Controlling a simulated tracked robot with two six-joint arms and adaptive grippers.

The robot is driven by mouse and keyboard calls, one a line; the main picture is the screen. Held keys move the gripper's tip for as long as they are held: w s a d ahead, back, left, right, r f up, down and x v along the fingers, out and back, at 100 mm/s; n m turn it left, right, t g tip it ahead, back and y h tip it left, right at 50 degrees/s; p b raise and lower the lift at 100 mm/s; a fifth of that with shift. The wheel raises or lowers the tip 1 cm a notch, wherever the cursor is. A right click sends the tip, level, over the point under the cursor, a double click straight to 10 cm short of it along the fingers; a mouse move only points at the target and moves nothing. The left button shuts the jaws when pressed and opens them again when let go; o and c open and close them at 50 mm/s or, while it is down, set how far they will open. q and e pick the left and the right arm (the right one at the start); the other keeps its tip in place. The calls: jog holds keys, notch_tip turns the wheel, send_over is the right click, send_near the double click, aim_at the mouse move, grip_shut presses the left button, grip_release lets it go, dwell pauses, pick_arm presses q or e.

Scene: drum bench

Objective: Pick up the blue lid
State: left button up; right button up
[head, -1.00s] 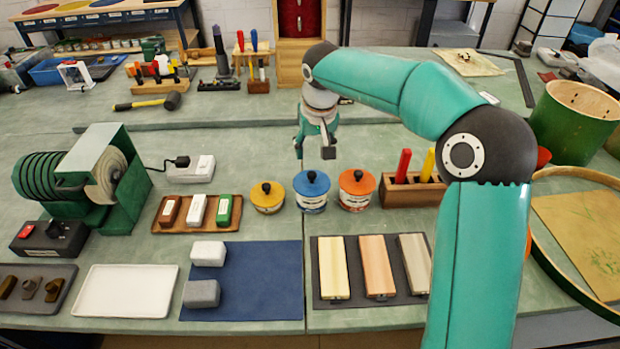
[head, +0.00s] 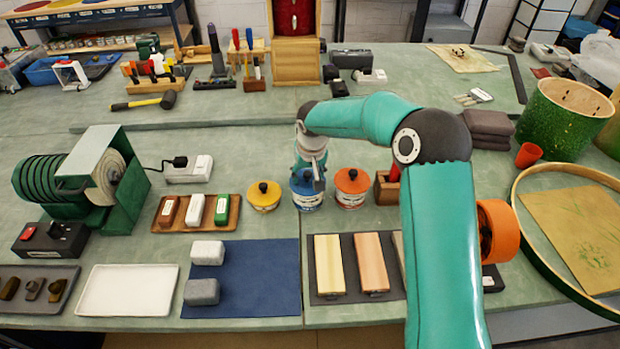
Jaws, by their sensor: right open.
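The blue lid (head: 301,187) sits on a blue and white tin in the middle of the bench, between a tin with a yellow lid (head: 264,194) and a tin with an orange lid (head: 353,180). My right gripper (head: 316,178) is open, pointing down right at the blue lid, and covers part of it and its knob. I cannot tell whether the fingers touch the knob. My left gripper does not show.
A wooden block (head: 386,190) stands right of the orange-lidded tin, partly behind my arm. A wooden tray (head: 196,212) with three coloured bars lies to the left. A dark mat (head: 322,270) with wooden blocks lies in front.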

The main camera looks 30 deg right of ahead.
jog(key=shift+s, duration=0.1)
grip_shut()
jog(key=shift+r, duration=0.1)
dwell(0.3)
